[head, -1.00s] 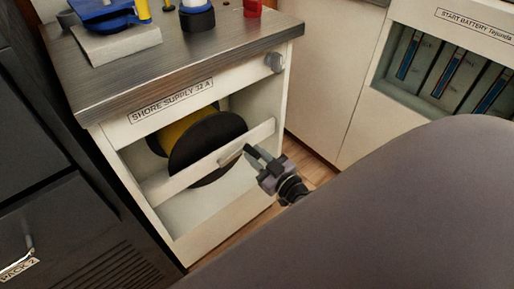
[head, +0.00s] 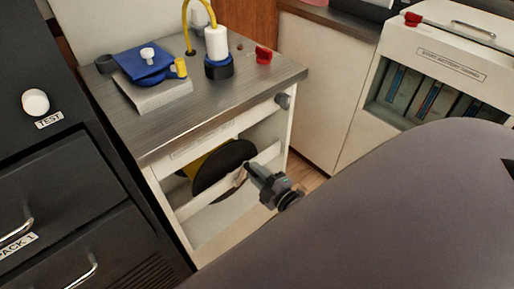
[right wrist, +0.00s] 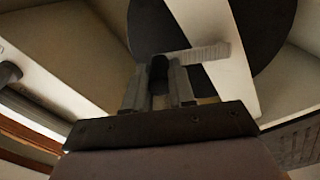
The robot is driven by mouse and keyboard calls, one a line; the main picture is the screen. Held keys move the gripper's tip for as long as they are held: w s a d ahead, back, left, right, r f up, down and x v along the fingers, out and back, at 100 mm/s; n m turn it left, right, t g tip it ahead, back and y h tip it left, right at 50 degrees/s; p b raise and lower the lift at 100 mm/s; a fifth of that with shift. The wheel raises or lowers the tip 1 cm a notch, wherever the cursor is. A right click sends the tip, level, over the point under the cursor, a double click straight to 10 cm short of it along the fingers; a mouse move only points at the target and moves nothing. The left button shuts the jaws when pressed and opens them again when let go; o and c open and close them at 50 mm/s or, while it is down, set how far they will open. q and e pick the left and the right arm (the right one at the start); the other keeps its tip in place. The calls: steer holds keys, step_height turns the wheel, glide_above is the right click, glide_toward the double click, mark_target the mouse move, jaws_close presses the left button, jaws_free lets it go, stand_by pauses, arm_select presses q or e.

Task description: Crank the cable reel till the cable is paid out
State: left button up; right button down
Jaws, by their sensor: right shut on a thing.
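The cable reel (head: 224,168) sits inside the open white cabinet, a black disc with yellow cable (head: 207,162) wound behind it. It shows as a dark disc in the right wrist view (right wrist: 262,22). A white bar (head: 198,203) runs across the reel's front. A pale ribbed handle (right wrist: 205,52) lies across that bar. My right gripper (head: 249,169) is at the bar in front of the reel; in the right wrist view its fingers (right wrist: 162,68) are shut on the handle's near end. My left gripper is not in view.
The cabinet's metal top (head: 200,119) carries a blue device (head: 146,64), a white-and-blue plug (head: 217,52) with a yellow cable, and a red part (head: 263,55). A grey knob (head: 283,100) is on the cabinet's upper right. Dark drawers (head: 60,225) stand close at left.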

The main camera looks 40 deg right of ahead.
steer(key=shift+s+a+r+n+p, duration=0.1)
steer(key=shift+a+n+p, duration=0.15)
steer(key=shift+a+n, duration=0.45)
steer(key=shift+a+r+n+p, duration=0.2)
steer(key=shift+a+n, duration=0.25)
steer(key=shift+n, duration=0.6)
steer(key=shift+s+a+r+n+p, duration=0.1)
steer(key=shift+a+n+p, duration=0.15)
steer(key=shift+a+n, duration=0.45)
steer(key=shift+n, duration=0.25)
steer(key=c, duration=0.9)
jaws_free()
steer(key=shift+c, duration=0.2)
steer(key=shift+d, duration=0.1)
steer(key=s, duration=0.7)
steer(key=shift+d+p, duration=0.25)
steer(key=shift+p, duration=0.15)
